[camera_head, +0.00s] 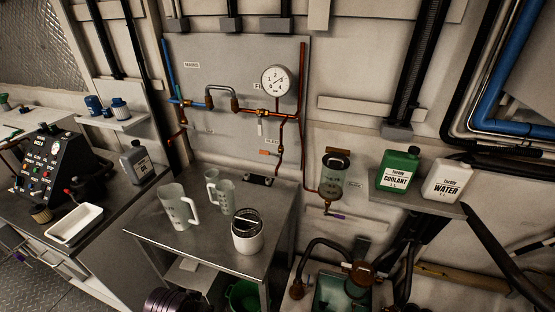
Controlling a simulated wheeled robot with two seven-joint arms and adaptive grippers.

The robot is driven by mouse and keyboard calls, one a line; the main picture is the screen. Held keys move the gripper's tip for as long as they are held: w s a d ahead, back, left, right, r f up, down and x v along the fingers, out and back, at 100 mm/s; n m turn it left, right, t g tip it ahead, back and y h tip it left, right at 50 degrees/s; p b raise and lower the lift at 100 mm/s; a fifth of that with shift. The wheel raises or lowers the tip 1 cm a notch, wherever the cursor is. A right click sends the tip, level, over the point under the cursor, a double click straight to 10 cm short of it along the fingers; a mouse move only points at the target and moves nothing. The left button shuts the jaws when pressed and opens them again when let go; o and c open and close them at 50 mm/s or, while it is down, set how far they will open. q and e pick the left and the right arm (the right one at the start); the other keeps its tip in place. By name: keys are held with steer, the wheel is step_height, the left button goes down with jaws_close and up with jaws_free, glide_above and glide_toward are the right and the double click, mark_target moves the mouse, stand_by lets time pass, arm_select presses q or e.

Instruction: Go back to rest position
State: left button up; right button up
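Neither of my grippers can be made out in the head view. The metal work table (145,236) stands in the middle. On it are two white measuring jugs, one in front (178,207) and one behind (221,190), both upright. A white canister with a dark top (247,232) stands near the table's right side. A green coolant jug (397,170) and a white water jug (447,181) stand upright on the wall shelf (419,200) at the right.
A left bench holds a black control box (48,165), a white tray (75,224) and a grey bottle (136,162). A pressure gauge (277,80) and copper pipes are on the back panel. Hoses and a clear tank (342,291) fill the lower right.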

arm_select(q)
steer(key=s+f+g, duration=0.1)
steer(key=s+f, duration=0.2)
steer(key=f, duration=1.2)
steer(key=s+f, duration=0.3)
steer(key=f, duration=1.3)
steer(key=s+a+f, duration=0.2)
steer(key=s+f, duration=0.6)
steer(key=s, duration=0.2)
steer(key=s+a+f+g, duration=0.1)
steer(key=s+a+f, duration=0.1)
steer(key=s+f, duration=0.6)
steer(key=shift+s+a+f, duration=0.15)
steer(key=shift+s+f, duration=0.15)
steer(key=shift+s, duration=0.8)
